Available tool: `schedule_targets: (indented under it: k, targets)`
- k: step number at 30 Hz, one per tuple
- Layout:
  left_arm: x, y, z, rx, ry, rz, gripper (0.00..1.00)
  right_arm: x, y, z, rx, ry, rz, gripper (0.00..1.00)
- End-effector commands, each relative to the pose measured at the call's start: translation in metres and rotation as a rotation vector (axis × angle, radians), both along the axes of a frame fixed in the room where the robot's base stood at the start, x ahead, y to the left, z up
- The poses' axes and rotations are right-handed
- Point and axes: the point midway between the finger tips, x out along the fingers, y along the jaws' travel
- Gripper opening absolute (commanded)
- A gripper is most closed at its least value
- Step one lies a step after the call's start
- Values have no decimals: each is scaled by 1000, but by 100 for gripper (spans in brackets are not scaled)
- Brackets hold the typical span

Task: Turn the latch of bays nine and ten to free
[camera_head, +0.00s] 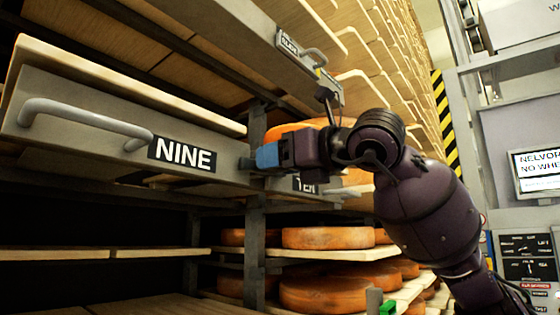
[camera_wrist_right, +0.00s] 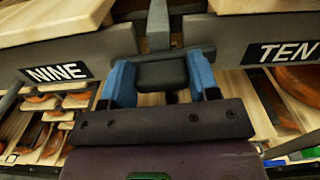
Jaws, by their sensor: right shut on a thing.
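The drawer front marked NINE (camera_head: 75,120) is at the left in the head view, and the wrist view shows it at the left too (camera_wrist_right: 35,60). The front marked TEN (camera_head: 306,185) is mostly hidden behind my right arm; the wrist view shows it at the right (camera_wrist_right: 235,35). The dark latch (camera_wrist_right: 162,74) sits at the post between the two fronts, its bar lying crosswise over the gap. My right gripper (camera_head: 268,156) is shut on the latch, with a blue finger on each side of it in the wrist view (camera_wrist_right: 160,66). My left gripper is not in view.
A grey handle (camera_head: 85,115) sticks out from the front of bay nine. Another drawer marked ELEVEN (camera_head: 288,42) is above. Orange cheese wheels (camera_head: 328,238) stand on lower shelves. A control panel (camera_head: 528,255) and a screen (camera_head: 538,172) are at the right.

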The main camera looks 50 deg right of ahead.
Motion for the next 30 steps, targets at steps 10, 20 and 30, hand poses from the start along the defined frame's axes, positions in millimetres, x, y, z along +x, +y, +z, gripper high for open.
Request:
schedule_targets:
  k: [10, 20, 30]
  targets:
    - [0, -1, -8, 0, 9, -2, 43, 1, 2, -2, -263, -20, -2, 32]
    - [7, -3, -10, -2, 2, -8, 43, 1, 5, -3, -576, -46, 0, 32]
    - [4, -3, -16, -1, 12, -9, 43, 0, 7, -5, -897, -75, 1, 32]
